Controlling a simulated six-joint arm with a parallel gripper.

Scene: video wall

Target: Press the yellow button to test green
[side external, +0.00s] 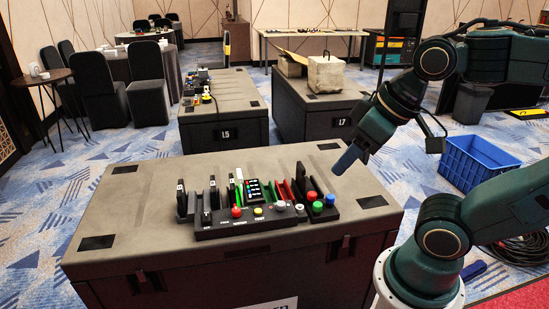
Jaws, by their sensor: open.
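The yellow button (258,211) is a small round cap on the black control panel (228,231) along the near side of the grey-topped case. A red button (236,212) is to its left and a pale knob (280,205) to its right. A green upright strip (236,192) stands behind the red button. My gripper (346,160) hangs above the right part of the case top, right of and behind the yellow button, apart from it. Its blue fingers point down and left and hold nothing that I can see. The gap between them is hard to make out.
Red (312,196), green (317,207) and blue (330,199) buttons sit on a black block at the panel's right. Black slotted holders and a small display (254,187) stand behind the panel. The left of the case top (130,205) is clear. A blue crate (475,165) is on the floor.

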